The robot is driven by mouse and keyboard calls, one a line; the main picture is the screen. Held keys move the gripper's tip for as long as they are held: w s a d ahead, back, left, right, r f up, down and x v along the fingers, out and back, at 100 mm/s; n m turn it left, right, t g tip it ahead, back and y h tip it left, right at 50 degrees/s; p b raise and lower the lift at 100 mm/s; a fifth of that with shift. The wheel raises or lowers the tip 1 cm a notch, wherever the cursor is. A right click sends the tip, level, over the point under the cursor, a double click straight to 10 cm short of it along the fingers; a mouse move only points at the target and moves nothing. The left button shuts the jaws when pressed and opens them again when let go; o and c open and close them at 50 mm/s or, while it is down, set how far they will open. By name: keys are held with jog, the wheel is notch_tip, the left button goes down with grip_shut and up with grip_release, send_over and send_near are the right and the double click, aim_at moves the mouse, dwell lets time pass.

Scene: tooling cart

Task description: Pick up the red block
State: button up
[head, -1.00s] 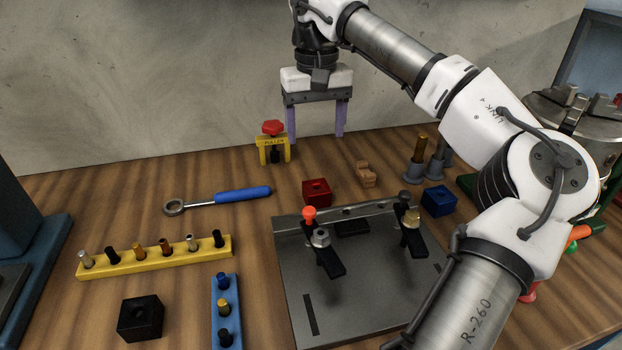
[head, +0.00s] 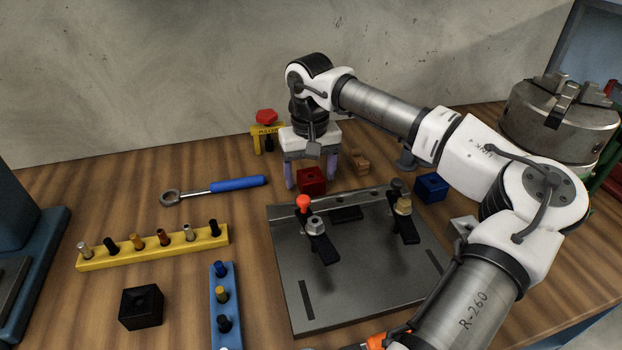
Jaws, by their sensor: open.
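The red block (head: 311,182), with a hole in its top, sits on the wooden bench just behind the grey fixture plate. My gripper (head: 311,177) points down over it, jaws open, with one purple finger to each side of the block in the picture. The left fingertip looks close to bench level. The right fingertip shows a little higher, by the block's right rear. I cannot tell whether the block is fully between the fingers or slightly in front of them. Nothing is held.
The grey fixture plate (head: 345,290) with upright clamps lies right in front of the block. A blue block (head: 431,186) and a tan wooden piece (head: 361,162) are to the right. A yellow puller (head: 255,139) stands behind left; a blue-handled wrench (head: 238,184) lies left.

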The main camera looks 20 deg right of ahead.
jog(key=shift+f, duration=0.25)
jog(key=c, duration=1.1)
jog(key=shift+c, duration=0.5)
jog(key=shift+r, duration=0.15)
